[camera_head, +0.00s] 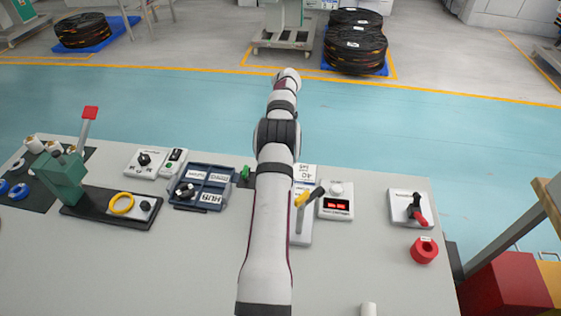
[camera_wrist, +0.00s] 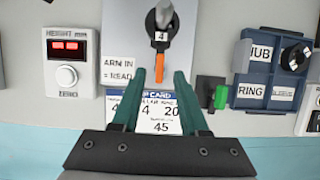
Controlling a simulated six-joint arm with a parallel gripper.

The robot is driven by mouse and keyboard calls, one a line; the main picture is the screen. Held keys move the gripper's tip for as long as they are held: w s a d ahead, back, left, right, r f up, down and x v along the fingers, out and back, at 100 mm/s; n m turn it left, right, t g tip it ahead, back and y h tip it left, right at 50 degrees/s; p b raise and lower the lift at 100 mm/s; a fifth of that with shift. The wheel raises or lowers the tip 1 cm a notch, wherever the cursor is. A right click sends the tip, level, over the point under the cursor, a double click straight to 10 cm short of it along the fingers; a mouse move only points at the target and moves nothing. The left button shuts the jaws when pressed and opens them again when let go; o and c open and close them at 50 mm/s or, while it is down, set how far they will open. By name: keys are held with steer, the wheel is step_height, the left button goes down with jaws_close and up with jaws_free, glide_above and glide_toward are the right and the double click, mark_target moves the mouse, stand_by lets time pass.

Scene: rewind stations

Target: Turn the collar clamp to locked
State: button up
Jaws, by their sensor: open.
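In the wrist view my gripper (camera_wrist: 160,75) is open, its two teal fingers apart and empty. In the head view this station shows a grey post (camera_head: 299,222) with a yellow piece (camera_head: 301,199) and a dark handle. No label names the collar clamp, so I cannot tell which part it is or whether it is locked. My arm hides my gripper in the head view.
A height readout box (camera_wrist: 68,62) stands left of the plate in the wrist view; a green switch (camera_wrist: 221,96) and blue compartment tray (camera_wrist: 268,100) stand right. Paper cards lie below the fingertips.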

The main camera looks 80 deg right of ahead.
steer(key=shift+v, duration=2.3)
